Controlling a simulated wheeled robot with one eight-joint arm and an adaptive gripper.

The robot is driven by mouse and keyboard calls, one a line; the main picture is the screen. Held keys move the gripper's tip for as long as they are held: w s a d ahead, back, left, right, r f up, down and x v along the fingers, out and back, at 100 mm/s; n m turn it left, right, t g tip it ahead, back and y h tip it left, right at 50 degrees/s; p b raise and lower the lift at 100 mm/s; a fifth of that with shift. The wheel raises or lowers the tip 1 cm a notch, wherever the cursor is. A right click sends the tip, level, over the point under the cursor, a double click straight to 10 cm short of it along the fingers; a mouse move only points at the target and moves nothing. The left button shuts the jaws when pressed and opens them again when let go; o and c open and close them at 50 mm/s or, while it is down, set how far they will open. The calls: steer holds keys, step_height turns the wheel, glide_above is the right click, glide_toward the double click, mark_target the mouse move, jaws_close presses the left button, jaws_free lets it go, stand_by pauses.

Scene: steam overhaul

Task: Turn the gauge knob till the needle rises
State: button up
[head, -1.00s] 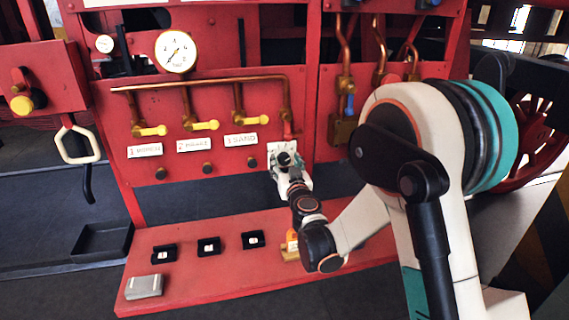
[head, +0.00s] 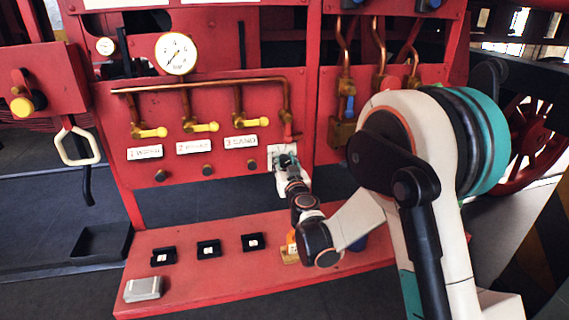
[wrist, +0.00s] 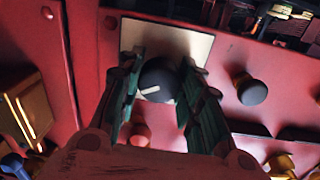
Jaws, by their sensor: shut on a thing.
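The knob (wrist: 158,80) is dark and round with a pale pointer line, set on a cream plate (wrist: 165,42) on the red panel. My gripper (wrist: 157,92) has its two green-padded fingers closed on either side of the knob. In the head view my gripper (head: 286,163) is at the plate's right-hand part of the panel, and it largely hides the knob. The white round gauge (head: 176,54) with a brass rim is at the upper left of the panel. Its thin dark needle points to the lower left.
Copper pipes with yellow-handled valves (head: 201,127) run across the panel above white labels (head: 194,147). Small dark knobs (head: 207,170) sit below these. The red ledge (head: 200,278) holds several black trays and a grey box (head: 143,288).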

steer(key=n+b, duration=0.1)
steer(key=n, duration=0.3)
steer(key=shift+f, duration=0.1)
steer(key=n+b, duration=0.1)
steer(key=n, duration=0.2)
steer(key=shift+n, duration=0.4)
steer(key=n, duration=0.3)
steer(key=shift+n+b, duration=0.3)
steer(key=shift+n, duration=0.1)
steer(key=shift+n+y, duration=0.3)
steer(key=shift+n, duration=1.8)
steer(key=o, duration=1.1)
